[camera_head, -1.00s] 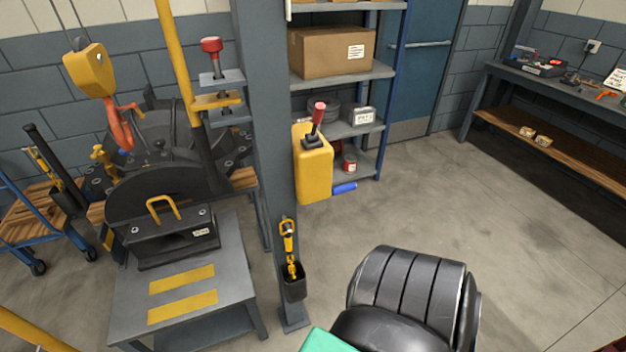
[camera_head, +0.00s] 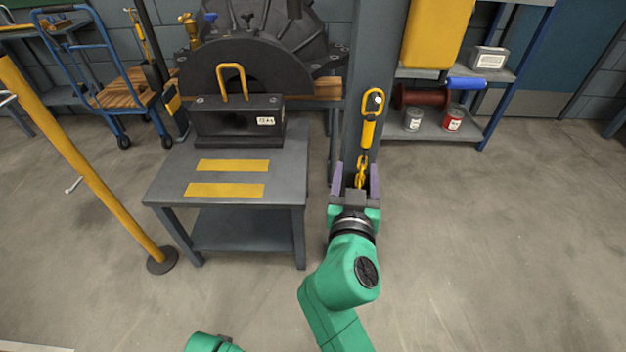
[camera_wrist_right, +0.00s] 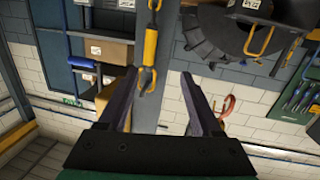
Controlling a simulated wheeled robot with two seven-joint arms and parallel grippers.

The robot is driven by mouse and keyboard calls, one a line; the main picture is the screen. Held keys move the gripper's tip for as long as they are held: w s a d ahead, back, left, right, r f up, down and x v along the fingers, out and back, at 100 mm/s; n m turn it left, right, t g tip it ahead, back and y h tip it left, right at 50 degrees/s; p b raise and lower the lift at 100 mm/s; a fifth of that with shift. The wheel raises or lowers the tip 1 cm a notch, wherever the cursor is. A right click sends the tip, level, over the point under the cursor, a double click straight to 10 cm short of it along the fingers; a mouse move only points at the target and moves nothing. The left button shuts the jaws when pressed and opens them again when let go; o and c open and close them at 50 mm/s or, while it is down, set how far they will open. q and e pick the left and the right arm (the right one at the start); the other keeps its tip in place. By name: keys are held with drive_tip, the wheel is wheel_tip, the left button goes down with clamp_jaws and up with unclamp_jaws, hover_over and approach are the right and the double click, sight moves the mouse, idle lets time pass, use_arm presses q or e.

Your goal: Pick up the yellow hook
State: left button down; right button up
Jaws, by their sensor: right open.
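The dark holder under the chain is hidden behind my gripper. My left gripper is not in view.
A grey table (camera_head: 285,180) with a black weight (camera_head: 238,122) stands left of the post. A yellow pole (camera_head: 90,175) stands farther left. A shelf (camera_head: 470,135) with cans and a yellow box (camera_head: 437,30) are at the right. The floor at the right is clear.

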sight(369, 124)
drive_tip(key=shift+m+t+h, duration=0.3)
drive_tip(key=shift+m+h, duration=0.1)
drive_tip(key=shift+m, duration=0.2)
drive_tip(key=w+d, duration=0.1)
drive_tip(key=w, duration=0.3)
drive_tip(key=w+d+r+p, duration=0.1)
drive_tip(key=w, duration=0.4)
drive_tip(key=w+d+r+p, duration=0.1)
drive_tip(key=w+d, duration=0.1)
drive_tip(key=w, duration=0.2)
drive_tip(key=shift+w+d+r, duration=0.1)
drive_tip(key=shift+w, duration=0.05)
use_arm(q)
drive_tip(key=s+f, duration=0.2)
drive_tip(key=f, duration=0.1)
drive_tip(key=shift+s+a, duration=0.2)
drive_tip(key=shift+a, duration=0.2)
use_arm(e)
clamp_jaws()
